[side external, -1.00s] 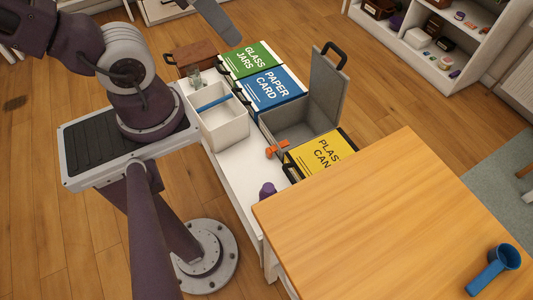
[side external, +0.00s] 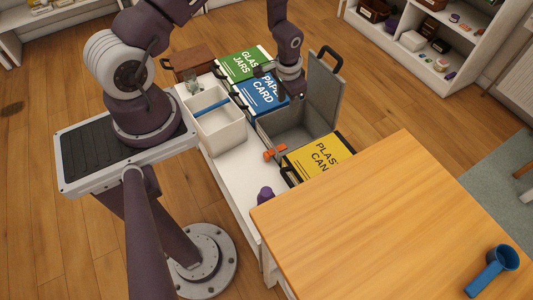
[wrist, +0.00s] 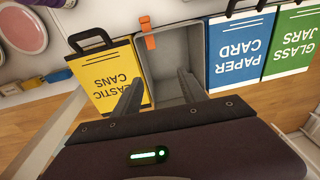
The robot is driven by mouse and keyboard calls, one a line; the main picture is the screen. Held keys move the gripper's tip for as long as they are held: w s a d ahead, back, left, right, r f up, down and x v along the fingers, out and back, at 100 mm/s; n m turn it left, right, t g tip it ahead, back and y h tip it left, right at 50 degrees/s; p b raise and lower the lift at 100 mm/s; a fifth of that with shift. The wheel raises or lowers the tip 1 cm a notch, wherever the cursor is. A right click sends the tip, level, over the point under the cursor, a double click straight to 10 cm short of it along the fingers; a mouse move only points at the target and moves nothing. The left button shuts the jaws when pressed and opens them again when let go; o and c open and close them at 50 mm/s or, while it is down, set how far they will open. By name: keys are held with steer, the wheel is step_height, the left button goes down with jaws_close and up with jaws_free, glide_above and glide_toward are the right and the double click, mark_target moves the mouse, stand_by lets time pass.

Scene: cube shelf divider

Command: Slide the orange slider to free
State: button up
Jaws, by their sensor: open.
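The small orange slider (side external: 275,152) is at the near edge of the open grey bin (side external: 287,127), beside the yellow bin. In the wrist view the slider (wrist: 148,33) is an upright orange strip on the grey bin's rim. The grey bin's lid (side external: 326,88) stands raised. In the wrist view my gripper (wrist: 159,92) is open and empty. Its two dark fingers show over the yellow and grey bins, apart from the slider. In the side view my wrist hangs above the blue and grey bins, and the fingertips are hard to make out.
The yellow bin (side external: 318,156), blue bin (side external: 265,93) and green bin (side external: 240,62) line up with the grey bin. A white divided tray (side external: 220,121) and a purple object (side external: 265,194) sit on the white surface. A wooden table (side external: 370,215) stands in front.

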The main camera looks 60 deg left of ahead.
steer(key=g, duration=0.1)
glide_above(267, 154)
steer(key=shift+h, duration=0.4)
step_height(267, 154, down, 15)
steer(key=shift+s+f, duration=0.1)
steer(key=shift+f, duration=0.05)
step_height(267, 154, down, 7)
steer(key=shift+r, duration=0.15)
jaws_close()
